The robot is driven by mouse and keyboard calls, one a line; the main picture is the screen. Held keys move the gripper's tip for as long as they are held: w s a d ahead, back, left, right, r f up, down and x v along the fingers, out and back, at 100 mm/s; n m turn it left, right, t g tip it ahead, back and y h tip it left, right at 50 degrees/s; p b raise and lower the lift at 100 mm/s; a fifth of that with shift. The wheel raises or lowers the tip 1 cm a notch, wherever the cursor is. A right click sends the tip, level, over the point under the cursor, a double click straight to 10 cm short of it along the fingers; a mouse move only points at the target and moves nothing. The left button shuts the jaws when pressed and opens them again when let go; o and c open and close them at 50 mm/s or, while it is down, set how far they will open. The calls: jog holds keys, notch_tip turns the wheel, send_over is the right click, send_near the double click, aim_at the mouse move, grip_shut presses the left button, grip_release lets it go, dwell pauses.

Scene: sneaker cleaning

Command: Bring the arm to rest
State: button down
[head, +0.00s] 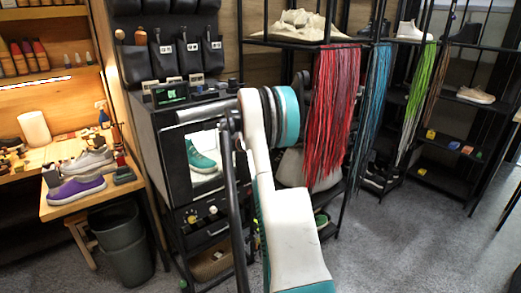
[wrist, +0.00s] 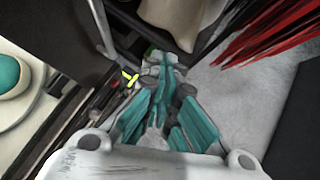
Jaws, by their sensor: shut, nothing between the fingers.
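My gripper (wrist: 163,65) shows in the wrist view with its teal and grey fingers together and nothing held between them. It hangs over the grey floor, beside the dark cabinet edge. In the head view my white and teal arm rises in the middle, in front of the cabinet and rack. The gripper itself is hidden there behind the arm's links.
A cabinet (head: 160,130) holds a teal sneaker (head: 201,158) in its lit opening. Red laces (head: 335,110) hang from a black rack right of my arm. A workbench (head: 52,211) with a purple sneaker (head: 76,189) and a bin (head: 122,245) stand left. Floor (head: 400,240) at right is clear.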

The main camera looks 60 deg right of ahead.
jog(key=s+a+r+p, duration=0.1)
jog(key=s+a+r, duration=0.1)
jog(key=s+r, duration=0.2)
jog(key=shift+s+r+p, duration=0.25)
jog(key=shift+r+p, duration=0.05)
jog(key=shift+r, duration=0.1)
